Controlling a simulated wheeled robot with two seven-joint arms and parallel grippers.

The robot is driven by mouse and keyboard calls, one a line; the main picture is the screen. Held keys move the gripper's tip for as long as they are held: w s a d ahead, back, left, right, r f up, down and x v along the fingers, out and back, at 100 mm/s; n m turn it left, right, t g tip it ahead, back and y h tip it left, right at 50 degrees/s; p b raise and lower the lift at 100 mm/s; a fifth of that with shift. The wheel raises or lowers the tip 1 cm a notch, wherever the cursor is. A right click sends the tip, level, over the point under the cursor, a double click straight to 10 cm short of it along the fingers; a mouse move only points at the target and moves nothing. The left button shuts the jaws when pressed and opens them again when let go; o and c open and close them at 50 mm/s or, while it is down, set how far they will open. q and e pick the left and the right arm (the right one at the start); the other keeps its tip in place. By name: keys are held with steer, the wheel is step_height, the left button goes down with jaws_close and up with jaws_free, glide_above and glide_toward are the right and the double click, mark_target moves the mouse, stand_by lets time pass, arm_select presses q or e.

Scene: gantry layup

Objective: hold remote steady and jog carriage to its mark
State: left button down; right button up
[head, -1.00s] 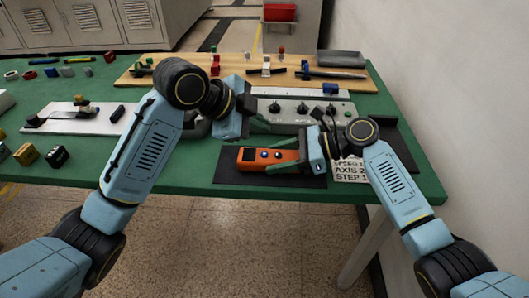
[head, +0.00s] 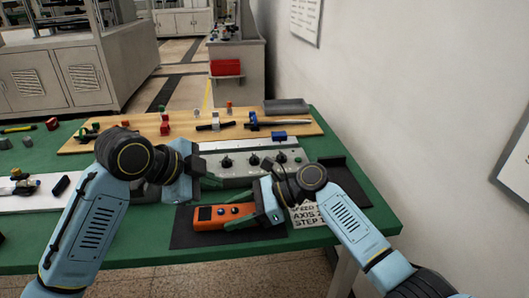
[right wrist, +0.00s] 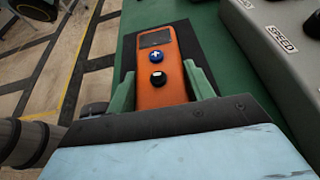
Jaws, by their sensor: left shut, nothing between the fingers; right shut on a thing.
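The orange remote (head: 220,215) lies on a dark mat (head: 185,232) near the front edge of the green table. My right gripper (head: 250,214) is shut on the remote's right end. In the right wrist view the green fingers (right wrist: 160,88) sit on both sides of the orange remote (right wrist: 165,65), which shows a screen, a blue button and a black button. My left gripper (head: 212,182) is shut and empty, above and behind the remote, in front of the grey control box (head: 235,170) with dark knobs. A blue block (head: 279,136) sits behind the box, on or by a pale rail (head: 250,144); I cannot tell if it is the carriage.
A printed card (head: 306,216) lies right of the remote, partly hidden by my right arm. A wooden board (head: 150,128) with small parts and a grey tray (head: 286,106) are at the back. A white wall stands at the right.

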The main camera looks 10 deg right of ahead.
steer(key=o, duration=1.3)
steer(key=shift+o, duration=0.2)
